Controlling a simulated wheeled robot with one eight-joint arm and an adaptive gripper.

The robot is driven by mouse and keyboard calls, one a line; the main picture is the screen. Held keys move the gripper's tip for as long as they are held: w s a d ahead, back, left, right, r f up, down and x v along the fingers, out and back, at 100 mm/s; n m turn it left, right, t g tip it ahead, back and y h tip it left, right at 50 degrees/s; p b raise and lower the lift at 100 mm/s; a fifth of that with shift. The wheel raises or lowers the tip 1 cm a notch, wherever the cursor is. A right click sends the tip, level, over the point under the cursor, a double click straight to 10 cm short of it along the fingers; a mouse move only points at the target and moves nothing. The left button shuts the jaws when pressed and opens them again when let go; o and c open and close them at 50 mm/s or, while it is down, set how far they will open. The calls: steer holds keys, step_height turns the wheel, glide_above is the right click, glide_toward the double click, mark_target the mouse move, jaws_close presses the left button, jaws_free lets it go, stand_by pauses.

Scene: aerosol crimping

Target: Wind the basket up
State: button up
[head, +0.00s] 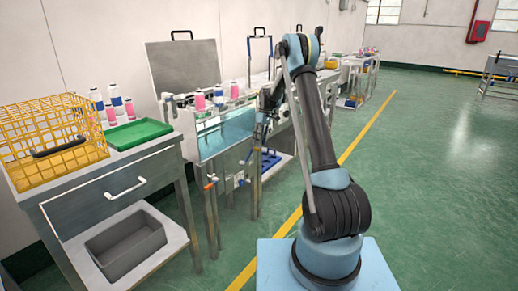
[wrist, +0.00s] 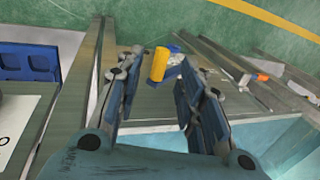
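A yellow cylindrical handle (wrist: 159,66) stands up from a small grey and blue fitting on the metal tank's edge in the wrist view. My gripper (wrist: 161,84) is open, its two blue-padded fingers on either side of the handle in the picture. The handle seems to lie beyond the fingertips, with no contact visible. In the head view my gripper (head: 268,100) is over the right end of the water tank (head: 225,130), partly hidden by my arm. A blue upright frame (head: 260,42) with a black grip rises behind the tank. No basket inside the tank can be made out.
A yellow wire basket (head: 50,140) and a green tray (head: 138,134) stand on the left bench. Several bottles (head: 117,100) stand behind the tray. Orange and red valve handles (head: 210,183) stick out at the tank's front.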

steer(key=shift+v, duration=1.05)
steer(key=shift+s, duration=0.1)
jaws_close()
steer(key=t, duration=0.1)
steer(key=s+t+y, duration=0.1)
steer(key=shift+s+a+n+t, duration=0.3)
steer(key=shift+a+n, duration=0.05)
steer(key=shift+n, duration=0.05)
steer(key=s+d+r+n+t+y, duration=0.1)
steer(key=s+d+r+t+y, duration=0.1)
steer(key=s+r+t, duration=0.55)
steer(key=t, duration=0.1)
glide_toward(253, 147)
steer(key=shift+x, duration=2.4)
